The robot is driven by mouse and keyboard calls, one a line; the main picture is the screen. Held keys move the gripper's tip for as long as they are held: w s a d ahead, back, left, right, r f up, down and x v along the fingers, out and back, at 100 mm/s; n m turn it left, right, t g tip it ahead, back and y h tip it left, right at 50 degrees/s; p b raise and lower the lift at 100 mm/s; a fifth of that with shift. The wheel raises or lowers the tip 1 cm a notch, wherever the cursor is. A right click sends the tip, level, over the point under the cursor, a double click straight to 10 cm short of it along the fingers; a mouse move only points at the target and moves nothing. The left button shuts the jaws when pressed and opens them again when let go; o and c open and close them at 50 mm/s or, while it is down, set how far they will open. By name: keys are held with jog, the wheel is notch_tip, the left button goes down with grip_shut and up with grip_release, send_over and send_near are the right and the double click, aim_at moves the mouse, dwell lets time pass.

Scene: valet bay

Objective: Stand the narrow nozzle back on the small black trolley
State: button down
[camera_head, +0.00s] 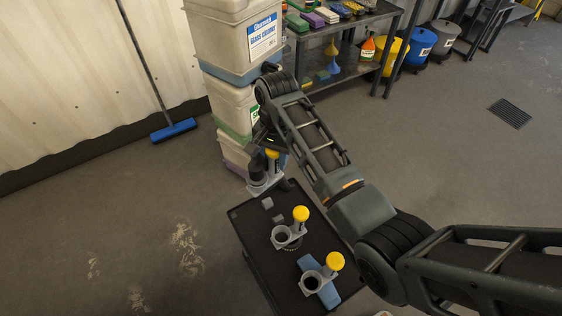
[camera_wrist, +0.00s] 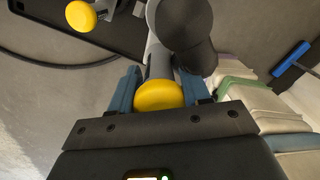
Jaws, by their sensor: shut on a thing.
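The small black trolley (camera_head: 252,237) stands below my arm. My gripper (camera_head: 270,152) is near its far end, beside the stacked tubs. Holder and nozzle appear roughly upright at the trolley's far edge. I cannot tell whether the holder touches the top.
Small grey blocks (camera_head: 267,203) lie near the far end. Stacked tubs (camera_head: 230,105) stand behind.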

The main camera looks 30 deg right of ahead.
notch_tip(320, 180, down, 10)
jog(key=s+m+b, duration=0.2)
jog(key=b, duration=0.5)
jog(key=shift+d+f, duration=0.15)
jog(key=shift+d, duration=0.2)
jog(key=shift+p, duration=0.3)
dwell(0.8)
jog(key=shift+f, duration=1.8)
dwell(0.9)
grip_release()
dwell(0.5)
